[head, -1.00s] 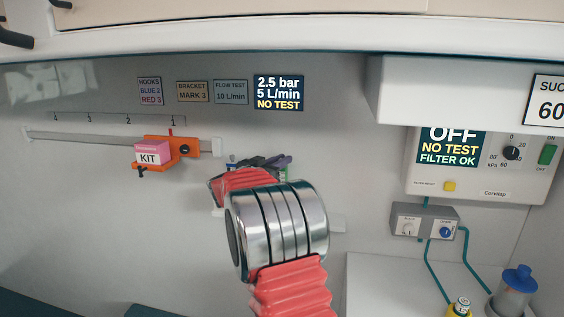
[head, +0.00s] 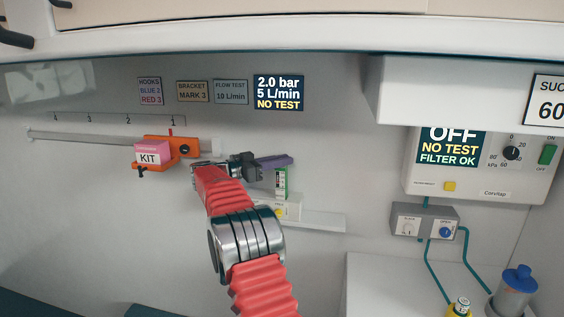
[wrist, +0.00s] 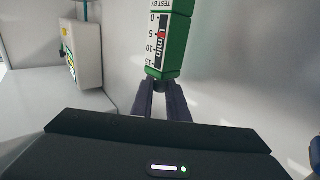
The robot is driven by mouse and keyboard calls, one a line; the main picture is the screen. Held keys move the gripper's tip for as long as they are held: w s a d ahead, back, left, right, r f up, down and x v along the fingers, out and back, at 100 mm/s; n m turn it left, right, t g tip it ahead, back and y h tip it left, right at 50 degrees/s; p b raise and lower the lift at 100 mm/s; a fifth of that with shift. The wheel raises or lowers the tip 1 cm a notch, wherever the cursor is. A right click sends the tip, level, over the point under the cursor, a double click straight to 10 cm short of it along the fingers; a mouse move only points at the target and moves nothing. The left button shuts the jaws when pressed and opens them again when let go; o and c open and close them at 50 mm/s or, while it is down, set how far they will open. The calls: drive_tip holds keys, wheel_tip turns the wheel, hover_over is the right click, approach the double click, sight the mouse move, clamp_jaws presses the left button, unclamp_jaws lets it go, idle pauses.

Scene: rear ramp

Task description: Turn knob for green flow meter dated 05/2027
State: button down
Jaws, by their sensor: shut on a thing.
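My gripper (head: 284,160) reaches in from the left along the wall. Its purple-grey fingers are shut on the upper end of a green flow meter (head: 280,184), which hangs upright below them. In the wrist view the fingers (wrist: 162,106) meet the end of the flow meter (wrist: 172,40), whose white scale appears upside down. Its "TEST BY" label is cut off, so no date is readable. Below it is a pale box (head: 287,209) on a wall ledge; I cannot tell whether they touch. No knob on the meter is visible. The display (head: 279,92) reads 2.0 bar, 5 L/min, NO TEST.
A pink KIT box (head: 152,152) sits on an orange bracket (head: 186,148) on the rail, left of my gripper. A "FLOW TEST 10 L/min" sign (head: 230,92) is above. A suction unit (head: 480,165) and a grey valve box (head: 424,222) are at right.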

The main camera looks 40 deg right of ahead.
drive_tip(key=shift+g, duration=0.3)
drive_tip(key=c, duration=2)
unclamp_jaws()
drive_tip(key=shift+a, duration=0.1)
drive_tip(key=v, duration=1.3)
drive_tip(key=shift+w+a, duration=0.2)
drive_tip(key=shift+a, duration=0.1)
drive_tip(key=shift+o, duration=0.3)
